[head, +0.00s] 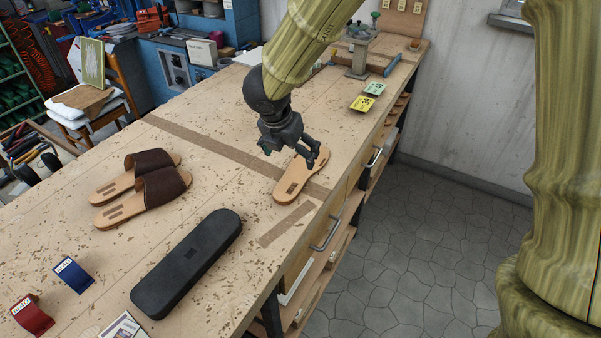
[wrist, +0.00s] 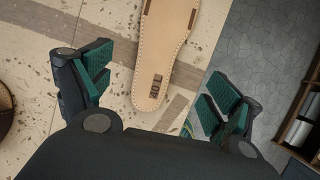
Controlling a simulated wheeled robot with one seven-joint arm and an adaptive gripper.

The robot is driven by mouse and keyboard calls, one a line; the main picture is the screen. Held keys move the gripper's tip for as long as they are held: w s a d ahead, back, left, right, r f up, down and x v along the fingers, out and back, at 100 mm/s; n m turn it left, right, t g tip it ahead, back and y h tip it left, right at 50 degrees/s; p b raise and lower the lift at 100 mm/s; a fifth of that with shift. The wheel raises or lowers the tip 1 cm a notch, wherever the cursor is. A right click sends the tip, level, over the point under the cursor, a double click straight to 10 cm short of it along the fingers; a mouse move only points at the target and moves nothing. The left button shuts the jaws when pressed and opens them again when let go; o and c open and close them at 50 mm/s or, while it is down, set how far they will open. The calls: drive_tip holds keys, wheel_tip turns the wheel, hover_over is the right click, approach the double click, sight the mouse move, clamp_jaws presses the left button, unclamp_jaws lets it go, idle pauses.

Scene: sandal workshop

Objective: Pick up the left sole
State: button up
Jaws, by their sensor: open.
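A tan sole (head: 291,186) lies flat on the wooden workbench near its right edge. In the wrist view the sole (wrist: 168,55) shows light stitching round its rim and a dark stamped mark near its rounded end; its far end is cut off by the picture's top. My gripper (head: 290,151) is above the sole, with its fingers apart. In the wrist view my gripper (wrist: 162,92) is open and empty, its green-padded fingers to the left and right of the sole. I cannot tell the exact height between fingers and sole.
A pair of brown-strapped sandals (head: 157,187) and a long black case (head: 188,262) lie on the bench (head: 225,180). Blue (head: 73,274) and red (head: 32,316) labelled pieces are front left. Yellow (head: 362,103) and green (head: 374,88) cards lie farther back. The bench edge drops off at right.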

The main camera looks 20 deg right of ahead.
sight(299, 173)
drive_tip(key=p+x, duration=0.2)
drive_tip(key=x, duration=0.7)
drive_tip(key=shift+w, duration=0.2)
drive_tip(key=shift+w+d+f, duration=0.1)
drive_tip(key=shift+d+f, duration=0.05)
drive_tip(key=shift+f, duration=0.2)
drive_tip(key=shift+f+b, duration=0.25)
drive_tip(key=shift+b, duration=0.05)
idle(0.4)
drive_tip(key=c, duration=1.3)
drive_tip(key=shift+s, duration=0.2)
drive_tip(key=shift+r, duration=0.15)
